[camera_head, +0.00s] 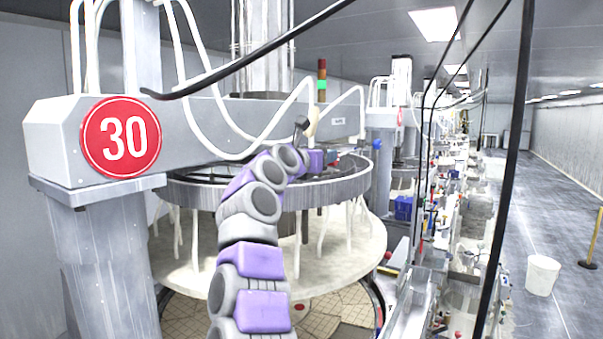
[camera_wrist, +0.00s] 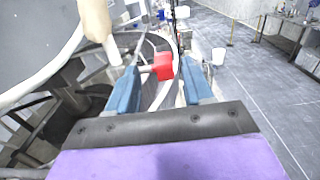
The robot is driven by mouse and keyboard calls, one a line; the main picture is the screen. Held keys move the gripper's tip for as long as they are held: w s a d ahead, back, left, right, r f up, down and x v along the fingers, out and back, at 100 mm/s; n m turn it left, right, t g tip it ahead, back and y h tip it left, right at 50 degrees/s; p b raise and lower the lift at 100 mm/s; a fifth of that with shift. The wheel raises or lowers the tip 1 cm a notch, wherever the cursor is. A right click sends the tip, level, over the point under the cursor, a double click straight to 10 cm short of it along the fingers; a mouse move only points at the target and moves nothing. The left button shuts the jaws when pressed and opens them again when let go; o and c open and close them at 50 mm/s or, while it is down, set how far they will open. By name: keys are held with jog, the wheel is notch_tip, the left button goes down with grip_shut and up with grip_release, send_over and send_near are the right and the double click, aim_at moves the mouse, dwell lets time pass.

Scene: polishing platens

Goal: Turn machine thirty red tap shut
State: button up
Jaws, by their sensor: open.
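The red tap (camera_wrist: 162,66) shows in the wrist view as a small red block on a pale stem, ahead of my gripper and between the lines of its two fingers. My gripper (camera_wrist: 157,72) is open, with blue fingers on either side of the tap; I cannot tell whether either finger touches it. In the head view a small red patch, likely the tap (camera_head: 333,158), shows just past the end of my arm at the ring of the machine with the red number 30 sign (camera_head: 122,137). My fingers are mostly hidden there.
A pale hose with a tan fitting (camera_wrist: 95,20) hangs close to the left finger in the wrist view. The machine's grey beam (camera_head: 215,125) runs behind my arm. A white bucket (camera_head: 542,275) stands on the open floor aisle at right.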

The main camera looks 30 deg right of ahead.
jog(key=b+v, duration=0.4)
jog(key=v, duration=0.5)
jog(key=shift+w+a, duration=0.1)
